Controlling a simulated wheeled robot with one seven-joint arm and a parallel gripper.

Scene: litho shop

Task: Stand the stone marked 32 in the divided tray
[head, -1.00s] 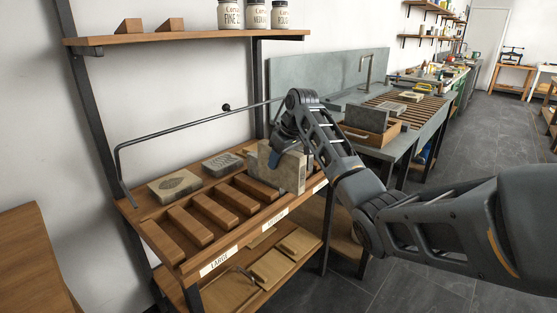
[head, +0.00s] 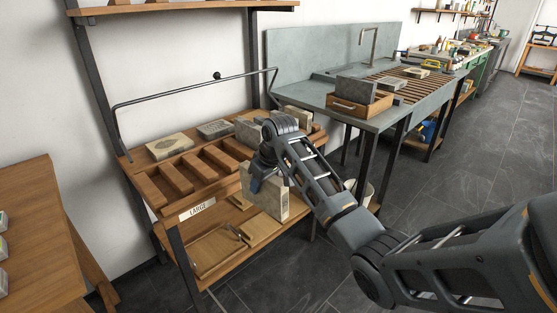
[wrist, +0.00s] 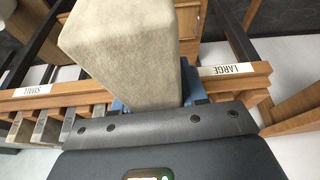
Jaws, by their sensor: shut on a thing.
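My gripper (head: 262,183) is shut on a pale grey-beige stone slab (head: 272,204). The slab hangs upright in front of the stone rack's front edge, and I cannot read a number on it. In the wrist view the slab (wrist: 125,45) fills the upper middle, with blue fingertips (wrist: 158,100) at its lower end. A wooden tray (head: 376,106) with a handle stands on the grey sink bench at upper right. A dark grey stone (head: 356,90) stands upright in it. I cannot see the tray's dividers clearly.
The slotted wooden rack (head: 160,190) has a LARGE label (head: 197,209). Flat stones (head: 170,146) lie at its back; others stand at its right end, partly hidden by my arm. A lower shelf (head: 215,250) holds boards. A wooden table (head: 40,220) is at left. Floor is open at right.

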